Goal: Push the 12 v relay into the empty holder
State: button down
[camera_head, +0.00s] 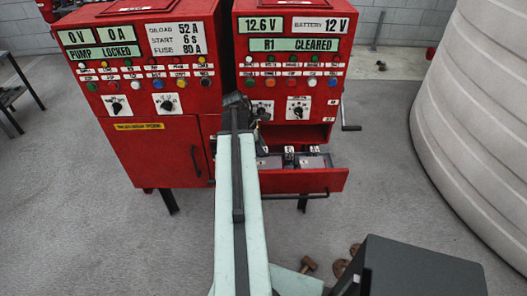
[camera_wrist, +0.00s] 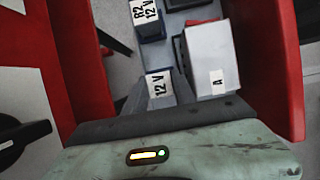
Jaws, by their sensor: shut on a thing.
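The relay with the white 12 V label (camera_wrist: 159,84) is at the middle of the wrist view, between the fingers of my gripper (camera_wrist: 158,76), which are shut on it. Its lower part is hidden. A dark block labelled R2 12 V (camera_wrist: 150,18) stands beyond it in the open red drawer. I cannot make out the empty holder; the relay and fingers hide part of the drawer floor. In the head view, my own arm covers the drawer's left part and hides my gripper.
A pale box marked A (camera_wrist: 209,57) stands close right of the relay. Red drawer walls (camera_wrist: 270,65) rise on both sides. In the head view, the open drawer (camera_head: 300,182) juts from the right cabinet, whose display reads R1 CLEARED (camera_head: 291,45). A crank handle (camera_head: 350,127) sticks out right.

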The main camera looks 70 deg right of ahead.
jog(key=c, duration=1.3)
grip_release()
jog(key=shift+f, duration=0.1)
jog(key=p+v, duration=1.1)
jog(key=v, duration=0.1)
jog(key=shift+r+p, duration=0.2)
jog(key=shift+p, duration=0.1)
